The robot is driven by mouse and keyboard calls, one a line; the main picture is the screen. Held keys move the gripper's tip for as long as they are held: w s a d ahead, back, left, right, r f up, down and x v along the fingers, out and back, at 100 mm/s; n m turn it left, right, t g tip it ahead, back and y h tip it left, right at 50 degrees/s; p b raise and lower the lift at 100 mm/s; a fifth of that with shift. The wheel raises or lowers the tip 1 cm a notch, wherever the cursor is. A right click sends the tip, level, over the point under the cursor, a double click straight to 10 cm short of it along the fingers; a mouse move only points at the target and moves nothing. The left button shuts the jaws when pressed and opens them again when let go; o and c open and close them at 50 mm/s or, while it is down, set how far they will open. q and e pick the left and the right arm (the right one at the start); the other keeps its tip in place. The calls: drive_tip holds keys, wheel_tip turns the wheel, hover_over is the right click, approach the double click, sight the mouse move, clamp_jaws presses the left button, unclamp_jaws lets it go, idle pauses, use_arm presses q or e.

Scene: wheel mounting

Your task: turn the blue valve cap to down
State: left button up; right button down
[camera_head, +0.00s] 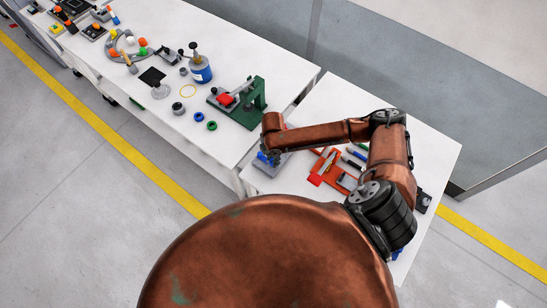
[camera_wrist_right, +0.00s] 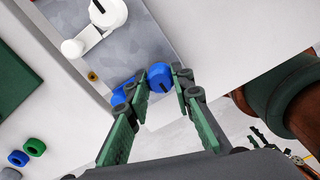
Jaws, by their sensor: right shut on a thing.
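The blue valve cap (camera_wrist_right: 159,74) sits at the edge of a grey plate (camera_wrist_right: 150,45) in the right wrist view, with a dark mark on its face. It also shows small in the head view (camera_head: 262,157). More blue shows beside the left finger, partly hidden; I cannot tell whether it is the same part. My right gripper (camera_wrist_right: 156,82) has its green fingers on both sides of the cap and is shut on it. In the head view the right gripper (camera_head: 270,154) is small and mostly hidden under its arm. My left gripper is not in view.
A green press (camera_head: 243,102) stands on the neighbouring white table. An orange-red tray (camera_head: 325,168) with tools lies close to my right forearm.

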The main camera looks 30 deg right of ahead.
drive_tip(key=c, duration=1.7)
unclamp_jaws()
drive_tip(key=shift+r, duration=0.1)
wheel_tip(320, 180, up, 12)
drive_tip(key=shift+f, duration=0.1)
